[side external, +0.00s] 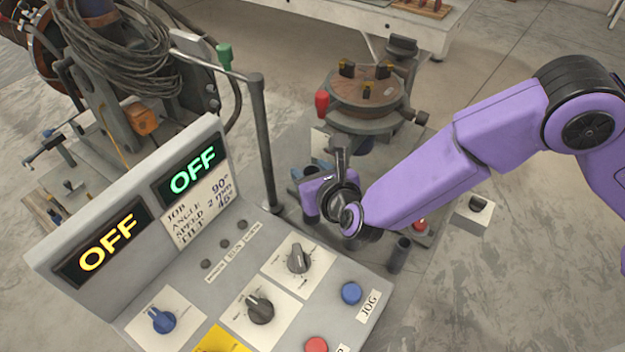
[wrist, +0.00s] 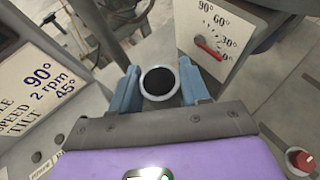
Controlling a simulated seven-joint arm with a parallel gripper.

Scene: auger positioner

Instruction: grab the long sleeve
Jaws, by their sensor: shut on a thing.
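A round grey sleeve (wrist: 159,97) with a dark open bore shows in the wrist view, seen end-on from above, so its length cannot be told. My gripper (wrist: 160,86) has its two blue fingers on either side of the sleeve and is shut on it. In the side view my gripper (side external: 306,182) is low, behind the control panel and in front of the round positioner table; my wrist hides the sleeve there. A dark upright tube (side external: 398,254) stands to the right of my gripper in the side view.
The control panel (side external: 221,262) with knobs and OFF displays stands at the front left. A post (side external: 267,150) rises left of my gripper. The positioner table (side external: 366,92) stands behind it. A tilt dial plate (wrist: 214,43) is close in the wrist view.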

